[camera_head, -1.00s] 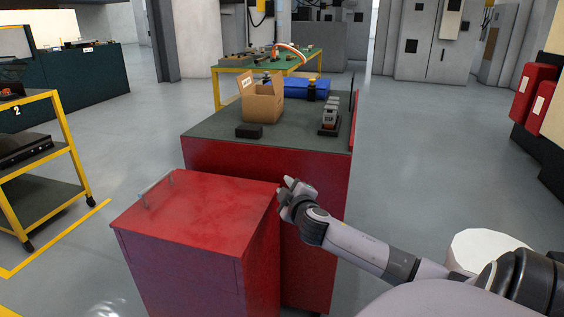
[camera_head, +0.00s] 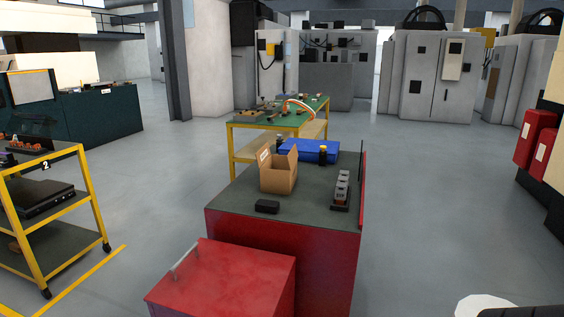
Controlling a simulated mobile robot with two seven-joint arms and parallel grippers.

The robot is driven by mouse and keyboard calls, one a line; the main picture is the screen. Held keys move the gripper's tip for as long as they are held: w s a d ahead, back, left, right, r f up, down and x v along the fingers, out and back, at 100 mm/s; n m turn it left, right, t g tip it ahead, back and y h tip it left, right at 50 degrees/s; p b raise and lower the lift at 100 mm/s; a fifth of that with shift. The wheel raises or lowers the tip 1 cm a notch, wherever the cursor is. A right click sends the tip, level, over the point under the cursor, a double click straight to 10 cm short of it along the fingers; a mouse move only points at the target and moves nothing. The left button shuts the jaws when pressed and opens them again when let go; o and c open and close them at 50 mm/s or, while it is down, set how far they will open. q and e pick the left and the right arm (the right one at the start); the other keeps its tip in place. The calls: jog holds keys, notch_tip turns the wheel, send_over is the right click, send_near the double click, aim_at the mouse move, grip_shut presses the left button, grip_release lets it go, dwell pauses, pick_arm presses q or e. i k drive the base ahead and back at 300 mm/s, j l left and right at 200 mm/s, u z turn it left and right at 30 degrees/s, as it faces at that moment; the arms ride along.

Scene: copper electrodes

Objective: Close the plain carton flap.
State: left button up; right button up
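The open cardboard carton (camera_head: 279,176) stands on the dark top of the red workbench (camera_head: 225,198), in the middle of the view. One flap with a white label (camera_head: 264,156) stands up at its left side. Another raised flap, which looks plain, shows at its right back (camera_head: 291,152). The carton is small in the picture, so the exact angle of each flap is hard to tell.
A black block (camera_head: 267,207) lies in front of the carton. A blue case (camera_head: 314,150) is behind it and a rack of grey items (camera_head: 342,190) is to its right. A lower red cabinet (camera_head: 230,280) stands in front. A yellow trolley (camera_head: 90,195) is at left; open floor lies right.

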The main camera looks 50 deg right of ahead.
aim_at(291, 157)
jog(key=i+j+u, duration=0.5)
jog(key=i, duration=0.2)
jog(key=i+j+u, duration=0.15)
jog(key=i, duration=0.4)
jog(key=i+u, duration=0.1)
jog(key=i, duration=0.45)
jog(key=i+z, duration=0.35)
jog(key=i, duration=0.15)
jog(key=i+j+z, duration=0.15)
jog(key=i+z, duration=0.2)
jog(key=i, duration=0.15)
jog(key=i+l+z, duration=0.1)
jog(key=i+z, duration=0.4)
jog(key=z, duration=0.2)
jog(key=i+z, duration=1.65)
jog(key=i+j+z, duration=0.15)
jog(key=i+z, duration=0.25)
jog(key=i+j+z, duration=0.15)
jog(key=i+z, duration=0.25)
jog(key=i+j+z, duration=0.15)
jog(key=z, duration=0.25)
jog(key=i+j+z, duration=0.25)
jog(key=j+z, duration=0.15)
jog(key=i+j+z, duration=0.15)
jog(key=j+z, duration=0.25)
